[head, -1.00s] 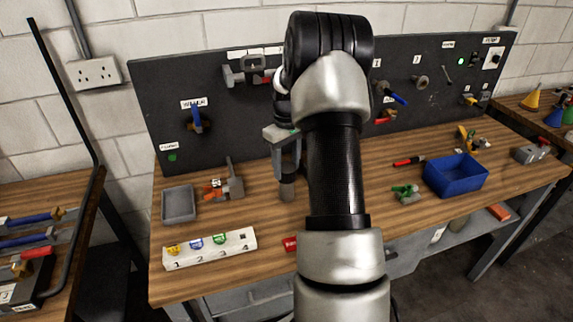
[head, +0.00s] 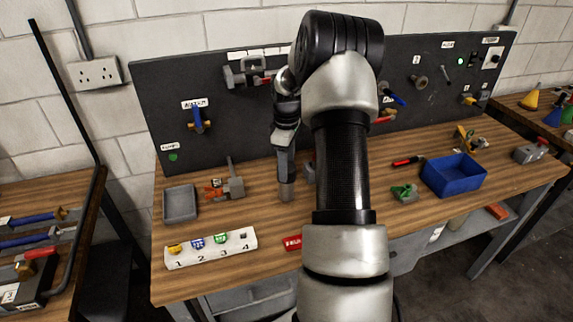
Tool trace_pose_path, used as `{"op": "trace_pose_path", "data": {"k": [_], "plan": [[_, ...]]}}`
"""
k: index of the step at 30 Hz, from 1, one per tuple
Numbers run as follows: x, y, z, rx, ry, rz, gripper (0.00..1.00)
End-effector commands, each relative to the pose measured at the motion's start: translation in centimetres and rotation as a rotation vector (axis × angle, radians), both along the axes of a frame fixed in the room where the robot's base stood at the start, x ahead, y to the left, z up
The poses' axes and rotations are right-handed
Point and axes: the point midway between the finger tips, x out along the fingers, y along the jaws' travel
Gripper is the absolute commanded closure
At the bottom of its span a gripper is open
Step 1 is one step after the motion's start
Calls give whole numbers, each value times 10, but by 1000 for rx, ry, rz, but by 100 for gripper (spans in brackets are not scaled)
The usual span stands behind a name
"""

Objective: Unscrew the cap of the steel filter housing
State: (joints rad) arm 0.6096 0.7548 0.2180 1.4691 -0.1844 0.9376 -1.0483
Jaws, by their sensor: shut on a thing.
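The steel filter housing (head: 287,192) is a small grey upright cylinder near the middle of the bench, left of my arm. My gripper (head: 286,176) points down over it and is shut at its top, where the cap is. The cap is hidden between the fingers, so I cannot tell how far it is turned or whether it is loose.
A grey tray (head: 179,204) and a clamp-like fixture (head: 235,186) stand to the left. A white numbered rack (head: 211,249) lies in front, with a red object (head: 292,243) beside it. A blue bin (head: 453,176) stands right. The dark pegboard (head: 240,130) rises behind.

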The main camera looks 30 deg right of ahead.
Motion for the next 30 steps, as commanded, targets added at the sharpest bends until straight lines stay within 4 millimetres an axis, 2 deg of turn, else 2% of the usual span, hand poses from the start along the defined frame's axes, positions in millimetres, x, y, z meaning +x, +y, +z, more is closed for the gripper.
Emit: {"op": "trace_pose_path", "data": {"k": [5, 12, 13, 16, 17, 22, 24, 30], "plan": [[0, 0, 3, 1, -1, 215, 81], [1, 0, 1, 0, -1, 241, 81], [1, 0, 1, 0, -1, 241, 51], [1, 0, 1, 0, -1, 240, 34], [1, 0, 1, 0, -1, 240, 33], [0, 0, 1, 0, 0, 239, 33], [0, 0, 1, 0, 0, 238, 38], [0, 0, 1, 0, 0, 238, 38]]}}
